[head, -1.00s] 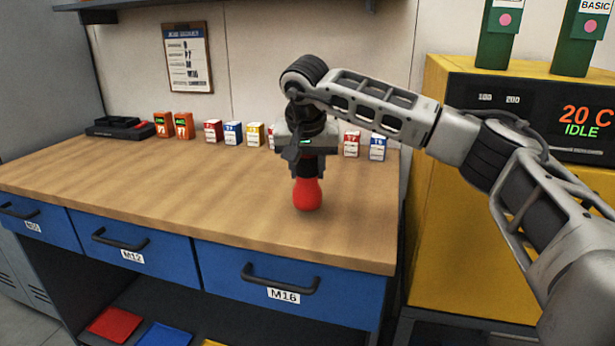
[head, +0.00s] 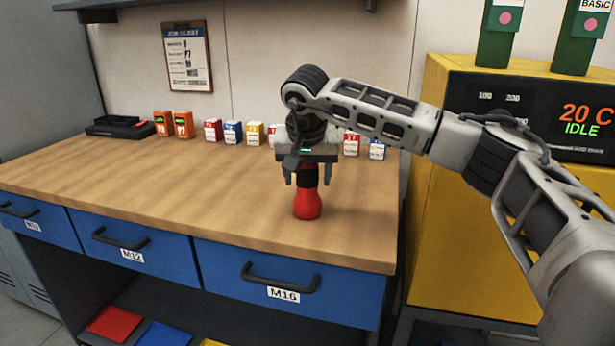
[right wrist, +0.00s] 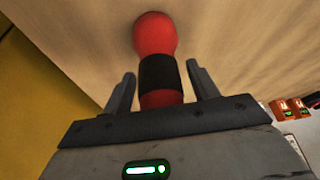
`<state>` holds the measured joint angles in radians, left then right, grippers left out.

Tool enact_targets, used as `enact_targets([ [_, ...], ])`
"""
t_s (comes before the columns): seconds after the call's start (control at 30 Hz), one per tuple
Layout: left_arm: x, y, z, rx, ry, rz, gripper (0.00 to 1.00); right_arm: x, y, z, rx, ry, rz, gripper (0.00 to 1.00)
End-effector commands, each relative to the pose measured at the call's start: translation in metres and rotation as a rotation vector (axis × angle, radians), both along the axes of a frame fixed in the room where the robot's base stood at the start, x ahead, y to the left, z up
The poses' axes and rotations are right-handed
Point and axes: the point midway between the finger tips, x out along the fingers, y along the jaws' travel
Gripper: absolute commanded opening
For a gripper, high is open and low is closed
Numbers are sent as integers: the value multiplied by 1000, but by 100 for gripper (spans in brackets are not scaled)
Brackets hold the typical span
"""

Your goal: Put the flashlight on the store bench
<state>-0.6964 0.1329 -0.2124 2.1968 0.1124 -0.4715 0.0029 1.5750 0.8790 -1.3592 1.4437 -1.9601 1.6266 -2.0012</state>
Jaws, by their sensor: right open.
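The flashlight (head: 308,204) is red with a black band and stands upright on the wooden top of the store bench (head: 180,190), toward its right end. My right gripper (head: 307,178) is above it, pointing down, with its two fingers apart on either side of the flashlight's upper part. In the right wrist view the flashlight (right wrist: 155,38) lies between the open fingers (right wrist: 158,80), with a visible gap on both sides. The flashlight's top end is hidden by the gripper body. My left gripper is not in view.
Several small boxes (head: 233,133) line the back of the bench, some hidden behind my right gripper. Two orange devices (head: 174,125) and a black tray (head: 121,127) stand at the back left. A yellow cabinet (head: 450,240) stands to the right. The bench's left and middle are clear.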

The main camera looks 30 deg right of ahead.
Motion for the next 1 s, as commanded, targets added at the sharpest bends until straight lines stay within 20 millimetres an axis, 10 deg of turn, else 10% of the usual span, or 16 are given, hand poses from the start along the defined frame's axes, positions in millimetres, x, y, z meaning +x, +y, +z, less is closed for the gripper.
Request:
enact_targets([
  [0.5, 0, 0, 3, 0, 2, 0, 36, -30, 23, 93, 0, -2, 2, 59],
  [1.0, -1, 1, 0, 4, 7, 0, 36, -34, 34, 98, 23, 5, 12, 59],
])
